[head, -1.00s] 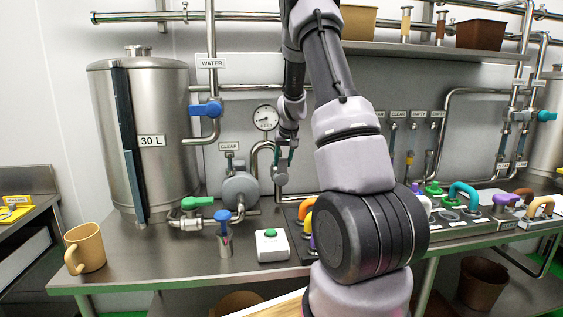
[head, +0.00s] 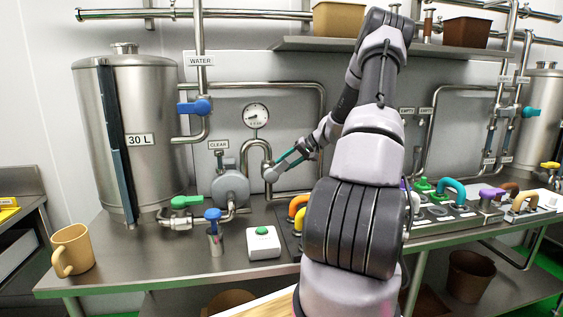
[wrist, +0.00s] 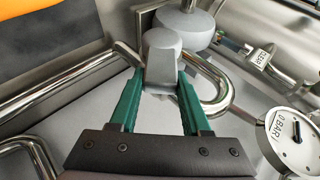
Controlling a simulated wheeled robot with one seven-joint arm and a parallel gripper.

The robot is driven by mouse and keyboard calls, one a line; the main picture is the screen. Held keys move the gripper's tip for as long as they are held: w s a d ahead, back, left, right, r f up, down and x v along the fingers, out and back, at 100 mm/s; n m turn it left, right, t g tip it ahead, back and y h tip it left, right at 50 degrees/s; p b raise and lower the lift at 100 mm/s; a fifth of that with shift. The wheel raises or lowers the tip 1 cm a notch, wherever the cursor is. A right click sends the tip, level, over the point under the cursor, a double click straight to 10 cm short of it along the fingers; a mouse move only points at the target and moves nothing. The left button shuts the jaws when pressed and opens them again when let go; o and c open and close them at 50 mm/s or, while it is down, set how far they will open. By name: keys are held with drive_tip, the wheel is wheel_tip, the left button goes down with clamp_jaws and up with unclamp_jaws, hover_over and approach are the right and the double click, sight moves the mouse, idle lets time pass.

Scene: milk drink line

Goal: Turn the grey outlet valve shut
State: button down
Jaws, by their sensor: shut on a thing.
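The grey outlet valve (head: 271,174) sits on the bent steel pipe right of the round grey pump. My gripper (head: 284,165) reaches it from the upper right, its teal fingers at the valve handle. In the wrist view, the grey handle (wrist: 162,58) stands between the two teal fingers of my gripper (wrist: 160,80), which are shut on it. The finger tips partly hide behind and beside the handle.
The pressure gauge (head: 256,116) is above the valve; its dial (wrist: 297,139) reads "0 BAR". The grey pump (head: 231,190), blue-topped tap (head: 213,222) and green-button box (head: 263,243) stand nearby. Coloured handles line the right counter.

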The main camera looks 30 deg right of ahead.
drive_tip(key=shift+s+d+f+m+t+y, duration=0.1)
drive_tip(key=shift+d+f+m+t+y, duration=0.3)
drive_tip(key=shift+f+t+y, duration=0.45)
drive_tip(key=shift+s+d+f+m+t+y, duration=0.1)
drive_tip(key=shift+d+f+m+t+y, duration=0.3)
drive_tip(key=shift+f+y, duration=0.8)
drive_tip(key=shift+s+d+f+m+t+y, duration=0.15)
drive_tip(key=shift+f+m+t+y, duration=0.5)
drive_tip(key=shift+y, duration=0.8)
drive_tip(key=shift+c, duration=1.8)
unclamp_jaws()
drive_tip(key=shift+d, duration=0.1)
drive_tip(key=v, duration=1)
drive_tip(key=shift+s+d, duration=0.2)
drive_tip(key=shift+d, duration=0.05)
drive_tip(key=shift+f, duration=0.15)
